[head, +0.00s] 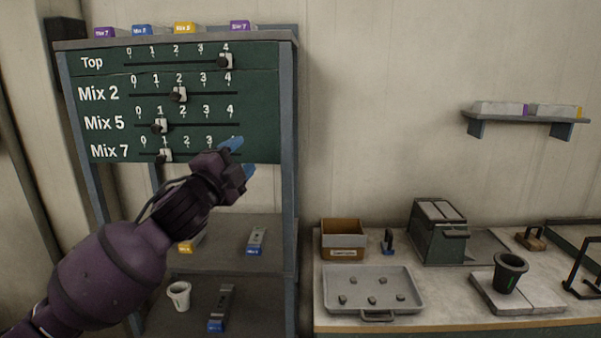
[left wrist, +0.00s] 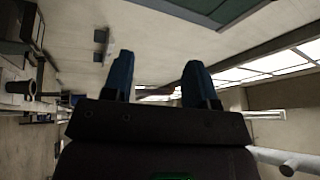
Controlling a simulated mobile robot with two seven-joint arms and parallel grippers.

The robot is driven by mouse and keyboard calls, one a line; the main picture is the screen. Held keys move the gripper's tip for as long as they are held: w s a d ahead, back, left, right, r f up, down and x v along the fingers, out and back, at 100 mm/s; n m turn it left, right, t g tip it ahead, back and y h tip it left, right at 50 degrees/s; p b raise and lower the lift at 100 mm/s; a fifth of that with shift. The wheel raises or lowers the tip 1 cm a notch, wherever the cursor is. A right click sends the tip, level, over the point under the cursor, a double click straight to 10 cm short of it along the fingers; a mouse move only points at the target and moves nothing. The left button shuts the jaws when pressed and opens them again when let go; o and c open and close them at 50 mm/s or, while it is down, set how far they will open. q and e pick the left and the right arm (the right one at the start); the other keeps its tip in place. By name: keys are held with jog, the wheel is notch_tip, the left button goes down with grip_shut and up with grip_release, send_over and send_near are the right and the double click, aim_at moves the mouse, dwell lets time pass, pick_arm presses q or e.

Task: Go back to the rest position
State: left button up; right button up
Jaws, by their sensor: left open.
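My left gripper (head: 240,158) is raised in front of the lower right part of the green slider board (head: 268,105). Its blue fingertips are apart with nothing between them. In the left wrist view the two fingers (left wrist: 158,82) also stand apart and empty. The board's rows read Top, Mix 2, Mix 5 and Mix 7. The Top knob (head: 225,62) is near 4, the Mix 2 knob (head: 179,94) near 2 and the Mix 5 knob (head: 159,126) near 1. The Mix 7 knob (head: 165,156) sits left, near 1; its scale is partly hidden. My right gripper is not in view.
Below the board, shelves hold a white cup (head: 179,295) and labelled tools. The counter at right carries a cardboard box (head: 343,240), a grey tray (head: 367,311) with several lumps, a dark green machine (head: 438,233) and a dark cup (head: 509,273). A wall shelf (head: 527,117) hangs above.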

pick_arm(q)
jog(key=s+a+f+n+g+y, duration=0.1)
jog(key=s+a+f+n+y, duration=0.25)
jog(key=f, duration=0.65)
jog(key=s+a+f+n+g, duration=0.1)
jog(key=s+a+f+n, duration=0.25)
jog(key=f+n, duration=0.45)
jog(key=s+a+f+n+y, duration=0.1)
jog(key=s+a+f+n, duration=0.3)
jog(key=f, duration=0.8)
jog(key=s+a+f+n+g+y, duration=0.2)
jog(key=s+f, duration=0.8)
jog(key=s, duration=0.1)
jog(key=s+a+f+n+g+y, duration=0.1)
jog(key=s+a+f+g+y, duration=0.1)
jog(key=s+f, duration=0.8)
jog(key=s+g, duration=0.1)
jog(key=s, duration=0.1)
jog(key=shift+s+a+n, duration=0.3)
jog(key=shift+a+n, duration=0.05)
